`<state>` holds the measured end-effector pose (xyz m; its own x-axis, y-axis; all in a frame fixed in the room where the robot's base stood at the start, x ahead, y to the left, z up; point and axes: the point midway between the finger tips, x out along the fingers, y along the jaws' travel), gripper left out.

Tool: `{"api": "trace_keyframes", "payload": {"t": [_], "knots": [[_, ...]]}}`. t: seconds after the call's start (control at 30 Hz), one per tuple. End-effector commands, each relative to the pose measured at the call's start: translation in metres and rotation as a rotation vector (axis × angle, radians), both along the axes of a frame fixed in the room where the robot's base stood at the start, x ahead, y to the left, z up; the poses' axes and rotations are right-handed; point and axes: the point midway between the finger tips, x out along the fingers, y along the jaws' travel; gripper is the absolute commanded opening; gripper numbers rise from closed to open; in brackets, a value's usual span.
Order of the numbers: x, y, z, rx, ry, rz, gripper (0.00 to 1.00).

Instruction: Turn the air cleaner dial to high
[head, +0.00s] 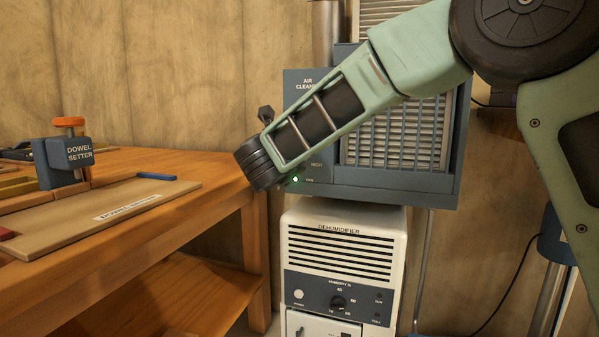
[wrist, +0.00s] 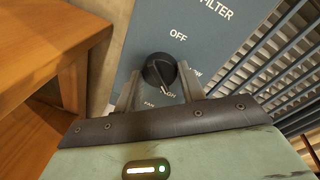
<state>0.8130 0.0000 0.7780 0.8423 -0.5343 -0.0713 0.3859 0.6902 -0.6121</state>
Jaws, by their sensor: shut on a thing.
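The air cleaner (head: 432,190) is a blue-grey cabinet with a louvred grille, above the dehumidifier. Its front panel (wrist: 150,40) fills the upper middle of the wrist view, with OFF printed above the dial and partly covered lettering at its lower right. The round black dial (wrist: 158,68) sits between the fingers of my gripper (wrist: 158,78), which is shut on it. A pale pointer mark on the dial faces down and slightly right, towards the partly hidden HIGH lettering. In the head view my arm hides the dial and the fingers.
A green lamp (head: 295,179) glows at the cabinet's lower left. A white dehumidifier (head: 396,240) stands directly below. A wooden workbench (head: 215,165) with a dowel setter (head: 68,162) is close on the left; it also shows in the wrist view (wrist: 50,50).

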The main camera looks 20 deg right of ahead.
Motion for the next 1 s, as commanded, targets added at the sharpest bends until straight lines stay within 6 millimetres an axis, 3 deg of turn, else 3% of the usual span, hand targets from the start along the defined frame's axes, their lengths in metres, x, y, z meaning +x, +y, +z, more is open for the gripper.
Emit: {"api": "trace_keyframes", "payload": {"t": [0.03, 0.4, 0.9, 0.93, 1.0], "knots": [[-0.0006, -0.0003, -0.0087, 0.026, -0.014, -0.001, 0.17], [-0.0005, -0.0002, -0.0047, 0.132, -0.089, -0.001, 0.17], [-0.0005, 0.0, -0.0028, 0.145, -0.099, 0.0, 0.17], [-0.0005, 0.0, -0.0028, 0.145, -0.099, 0.0, 0.48], [-0.0004, -0.0001, -0.0025, 0.145, -0.099, 0.0, 0.62]]}}
